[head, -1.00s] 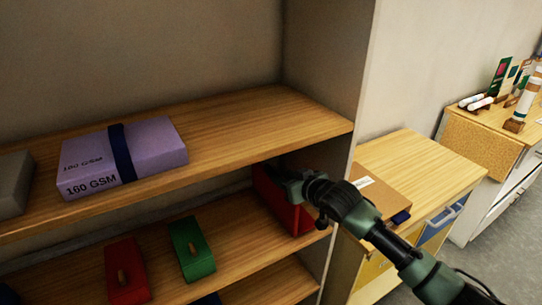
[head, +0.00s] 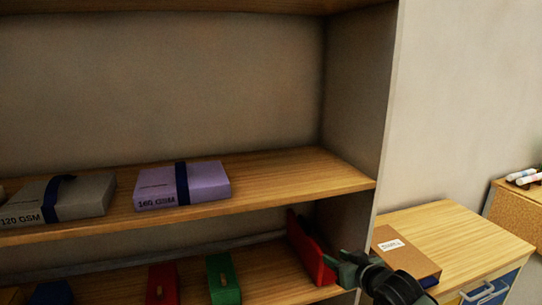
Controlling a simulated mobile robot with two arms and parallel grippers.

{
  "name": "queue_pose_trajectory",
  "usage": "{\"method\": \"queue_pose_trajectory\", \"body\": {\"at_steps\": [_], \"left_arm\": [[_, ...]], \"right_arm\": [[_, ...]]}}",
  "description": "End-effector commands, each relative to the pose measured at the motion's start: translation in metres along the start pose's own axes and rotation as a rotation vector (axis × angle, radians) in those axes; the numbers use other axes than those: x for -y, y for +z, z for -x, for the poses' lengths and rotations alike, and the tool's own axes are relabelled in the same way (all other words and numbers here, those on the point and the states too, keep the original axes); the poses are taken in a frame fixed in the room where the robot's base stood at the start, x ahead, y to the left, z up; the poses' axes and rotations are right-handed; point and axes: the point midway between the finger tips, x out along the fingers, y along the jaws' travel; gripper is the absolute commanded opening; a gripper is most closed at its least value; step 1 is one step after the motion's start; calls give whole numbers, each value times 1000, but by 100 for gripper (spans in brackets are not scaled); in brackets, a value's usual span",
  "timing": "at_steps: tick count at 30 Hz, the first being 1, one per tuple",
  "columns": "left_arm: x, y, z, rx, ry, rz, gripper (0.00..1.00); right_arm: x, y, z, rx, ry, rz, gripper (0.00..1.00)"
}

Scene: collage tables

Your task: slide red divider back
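The red divider (head: 307,250) is an upright red panel at the right end of the lower shelf, close to the shelf unit's side wall. My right gripper (head: 344,268) is at the divider's front right edge, at the lower right of the head view. It looks to be touching or very near the divider. Its fingers are dark and small here, so I cannot tell whether they are shut on it. My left gripper is not in view.
A red block (head: 162,284), a green block (head: 223,279) and a dark blue block (head: 52,292) stand left on the lower shelf (head: 265,275). Purple (head: 205,183) and grey (head: 92,193) paper packs lie above. A brown box (head: 405,252) lies on the right cabinet (head: 455,235).

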Motion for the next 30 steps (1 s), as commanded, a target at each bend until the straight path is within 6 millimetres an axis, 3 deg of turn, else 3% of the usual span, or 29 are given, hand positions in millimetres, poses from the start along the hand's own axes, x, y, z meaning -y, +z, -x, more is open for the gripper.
{"method": "queue_pose_trajectory", "body": {"at_steps": [3, 11, 17, 23, 26, 30], "left_arm": [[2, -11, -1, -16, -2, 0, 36], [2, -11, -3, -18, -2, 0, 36], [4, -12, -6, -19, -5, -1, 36], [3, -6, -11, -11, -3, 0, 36], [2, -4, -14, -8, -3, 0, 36], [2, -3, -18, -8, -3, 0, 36]], "right_arm": [[-3, 14, -4, 15, 8, -6, 36], [-13, 55, -16, 56, 33, -22, 36], [-22, 111, -25, 115, 62, -39, 36], [-31, 197, -31, 206, 98, -56, 36], [-33, 262, -28, 277, 121, -66, 36], [-29, 369, -10, 399, 149, -75, 36]]}}
